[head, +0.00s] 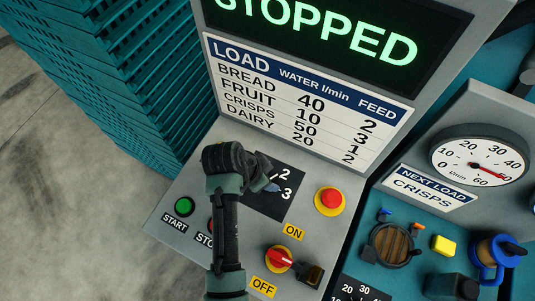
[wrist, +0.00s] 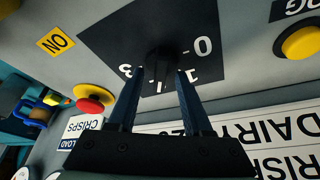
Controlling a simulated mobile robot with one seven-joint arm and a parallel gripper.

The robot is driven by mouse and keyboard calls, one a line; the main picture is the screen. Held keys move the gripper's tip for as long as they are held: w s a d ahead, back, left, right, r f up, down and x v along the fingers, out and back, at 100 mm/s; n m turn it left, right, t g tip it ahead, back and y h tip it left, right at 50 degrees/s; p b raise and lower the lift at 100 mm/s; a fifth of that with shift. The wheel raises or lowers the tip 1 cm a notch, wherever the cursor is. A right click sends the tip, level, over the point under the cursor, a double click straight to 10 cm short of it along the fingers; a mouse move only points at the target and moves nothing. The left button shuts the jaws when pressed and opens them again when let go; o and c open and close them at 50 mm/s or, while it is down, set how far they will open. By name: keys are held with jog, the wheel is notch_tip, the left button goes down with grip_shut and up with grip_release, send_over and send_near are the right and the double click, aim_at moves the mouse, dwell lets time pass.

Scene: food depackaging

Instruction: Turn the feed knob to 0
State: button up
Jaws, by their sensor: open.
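The feed dial is a black square plate (head: 287,205) on the grey console, with a 2 and a 3 showing in the head view. In the wrist view the plate (wrist: 190,22) shows 0, 1 and 3 upside down. The dark feed knob (wrist: 160,58) is at its middle, hard to make out against the black. Which number it points at I cannot tell. My gripper (head: 270,180) is over the dial and hides much of it in the head view. In the wrist view its two fingers (wrist: 161,72) are apart, one on each side of the knob; contact is unclear.
A red button on yellow (head: 329,199) is right of the dial; a red switch (head: 280,258) between ON and OFF is below. A green START button (head: 184,206) is at left. The screen (head: 320,35) reads STOPPED. A load table (head: 305,105) is above the dial. NEXT LOAD sign (head: 430,186) reads CRISPS.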

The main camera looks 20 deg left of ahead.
grip_shut()
